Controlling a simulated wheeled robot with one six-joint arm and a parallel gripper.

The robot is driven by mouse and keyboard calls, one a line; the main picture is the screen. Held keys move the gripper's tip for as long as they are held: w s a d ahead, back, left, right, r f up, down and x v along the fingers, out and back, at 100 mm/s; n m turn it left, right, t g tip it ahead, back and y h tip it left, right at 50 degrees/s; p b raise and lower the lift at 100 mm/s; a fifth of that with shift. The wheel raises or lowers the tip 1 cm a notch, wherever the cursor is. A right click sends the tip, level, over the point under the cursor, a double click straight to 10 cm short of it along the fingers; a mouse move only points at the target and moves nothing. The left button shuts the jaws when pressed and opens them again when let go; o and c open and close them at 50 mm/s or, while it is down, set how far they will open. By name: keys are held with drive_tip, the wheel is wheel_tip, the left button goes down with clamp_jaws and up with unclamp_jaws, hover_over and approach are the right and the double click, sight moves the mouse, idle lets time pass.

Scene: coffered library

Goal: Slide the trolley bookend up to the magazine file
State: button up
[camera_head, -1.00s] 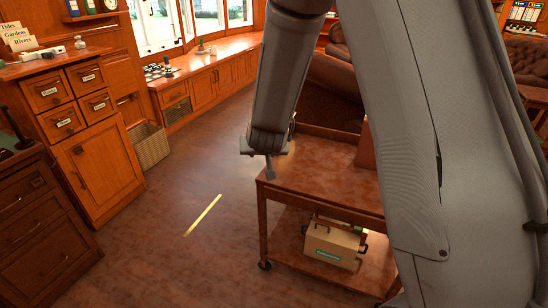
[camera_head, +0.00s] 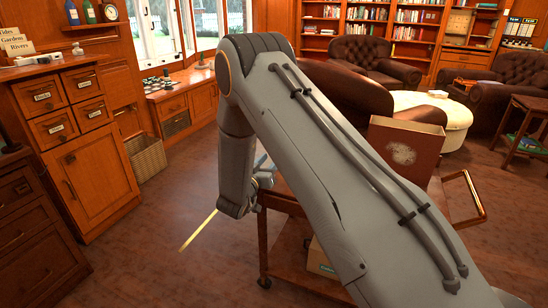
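The wooden trolley (camera_head: 281,199) stands right of centre, with much of its top hidden behind my arm. A red-brown upright panel or box with a pale emblem (camera_head: 405,143) stands on it; I cannot tell whether this is the magazine file or the bookend. No other candidate for either is clear, and one may be behind my arm. My gripper (camera_head: 263,172) is partly hidden behind my wrist, near the trolley's left end. Its fingers are too covered to tell open from shut.
A cream box (camera_head: 320,259) sits on the trolley's lower shelf. A brass-edged handle (camera_head: 468,197) projects at the trolley's right end. Wooden cabinets (camera_head: 87,165) line the left side. Leather armchairs stand behind.

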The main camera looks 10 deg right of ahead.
drive_tip(key=shift+x, duration=1.7)
clamp_jaws()
